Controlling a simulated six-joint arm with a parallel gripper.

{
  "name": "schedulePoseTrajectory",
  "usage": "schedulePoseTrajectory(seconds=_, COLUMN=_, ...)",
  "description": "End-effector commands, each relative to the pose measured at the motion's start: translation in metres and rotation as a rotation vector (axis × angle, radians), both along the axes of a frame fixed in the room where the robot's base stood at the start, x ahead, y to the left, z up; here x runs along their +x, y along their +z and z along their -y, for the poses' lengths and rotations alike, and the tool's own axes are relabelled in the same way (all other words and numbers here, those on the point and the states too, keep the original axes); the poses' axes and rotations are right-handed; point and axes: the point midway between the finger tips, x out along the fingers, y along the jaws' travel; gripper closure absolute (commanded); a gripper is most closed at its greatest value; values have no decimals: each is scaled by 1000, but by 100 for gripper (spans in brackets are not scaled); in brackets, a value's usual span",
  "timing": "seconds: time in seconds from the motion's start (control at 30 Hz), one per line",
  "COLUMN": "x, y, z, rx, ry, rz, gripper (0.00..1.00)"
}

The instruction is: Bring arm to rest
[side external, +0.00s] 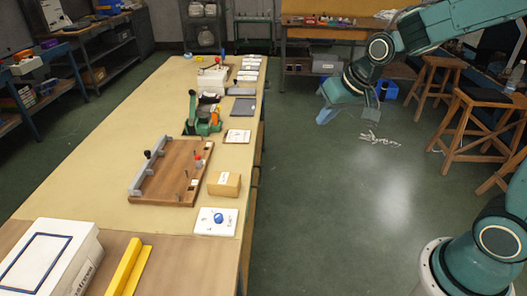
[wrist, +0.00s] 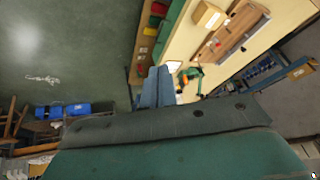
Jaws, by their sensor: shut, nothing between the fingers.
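My gripper (side external: 326,116) hangs at the end of my raised teal arm in the side view, over the open floor to the right of the long workbench. It is well apart from the bench and everything on it. In the wrist view, the grey-blue fingers of my gripper (wrist: 157,78) lie side by side, closed, with nothing held between them. The wrist housing covers the lower part of that view.
The long workbench (side external: 75,195) carries a wooden board with pegs (side external: 170,178), a cardboard box (side external: 224,184), a green device (side external: 203,124) and a white box (side external: 55,258). Wooden stools (side external: 480,120) stand at the right. The green floor (side external: 330,215) between is mostly clear.

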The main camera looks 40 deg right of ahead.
Motion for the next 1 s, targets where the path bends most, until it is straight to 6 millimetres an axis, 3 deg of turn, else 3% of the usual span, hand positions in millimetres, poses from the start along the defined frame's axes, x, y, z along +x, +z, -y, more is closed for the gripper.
schedulePoseTrajectory(seconds=0.2, x=-46, y=30, z=-9, rx=-43, ry=57, rz=0, gripper=100)
schedulePoseTrajectory(seconds=0.5, x=-112, y=54, z=-17, rx=-96, ry=130, rz=-8, gripper=100)
schedulePoseTrajectory(seconds=0.8, x=-177, y=62, z=-22, rx=-139, ry=198, rz=-16, gripper=100)
schedulePoseTrajectory(seconds=1.0, x=-203, y=61, z=-23, rx=-155, ry=226, rz=-22, gripper=100)
